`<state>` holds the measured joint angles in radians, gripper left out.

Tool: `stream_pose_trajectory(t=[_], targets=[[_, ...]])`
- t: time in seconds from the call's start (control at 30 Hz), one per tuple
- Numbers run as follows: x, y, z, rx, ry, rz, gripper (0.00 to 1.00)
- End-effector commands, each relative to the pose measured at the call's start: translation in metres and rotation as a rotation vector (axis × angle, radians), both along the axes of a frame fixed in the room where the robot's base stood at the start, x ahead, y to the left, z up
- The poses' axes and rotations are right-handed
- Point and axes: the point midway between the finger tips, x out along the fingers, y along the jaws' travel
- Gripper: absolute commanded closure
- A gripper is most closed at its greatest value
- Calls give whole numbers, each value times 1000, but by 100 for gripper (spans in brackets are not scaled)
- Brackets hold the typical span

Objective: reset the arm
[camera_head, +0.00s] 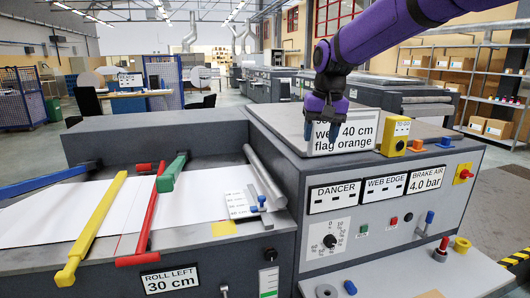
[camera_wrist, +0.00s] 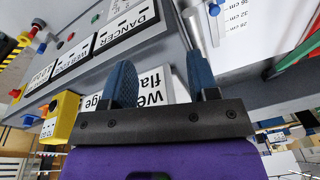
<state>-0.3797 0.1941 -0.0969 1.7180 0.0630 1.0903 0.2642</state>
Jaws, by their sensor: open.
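My gripper (camera_head: 325,131) hangs from my purple arm (camera_head: 375,35) in front of a white sign on top of the grey console. The sign (camera_head: 358,131) reads "40 cm" and "flag orange"; its left part is hidden by my gripper. In the wrist view my gripper (camera_wrist: 160,85) has its two blue fingers apart, with nothing held between them. The sign (camera_wrist: 152,90) shows behind and between the fingers there. I cannot tell whether the fingers touch it.
A yellow box (camera_head: 395,136) stands right of the sign. The console front (camera_head: 330,215) carries labels, a dial and buttons. At left, yellow (camera_head: 95,225), red (camera_head: 147,215) and green (camera_head: 172,172) bars lie across a white paper web (camera_head: 60,212). Open air surrounds my arm.

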Motion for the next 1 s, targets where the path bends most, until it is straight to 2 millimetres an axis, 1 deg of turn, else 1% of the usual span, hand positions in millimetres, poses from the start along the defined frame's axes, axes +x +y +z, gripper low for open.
stream_pose_trajectory(t=[0.03,0.17,0.2,0.37,0.47,0.5,0.57,0.7,0.9,1.0], targets=[[-15,-15,11,7,-17,-5,46],[-52,-46,28,15,-56,-8,46],[-64,-55,32,17,-68,-8,46],[-114,-87,43,17,-117,-9,46],[-146,-104,46,14,-147,-10,46],[-159,-111,46,12,-160,-10,46],[-178,-120,45,8,-179,-12,46],[-223,-137,39,-5,-223,-12,46],[-283,-156,19,-34,-284,-14,46],[-305,-162,8,-49,-307,-15,46]])
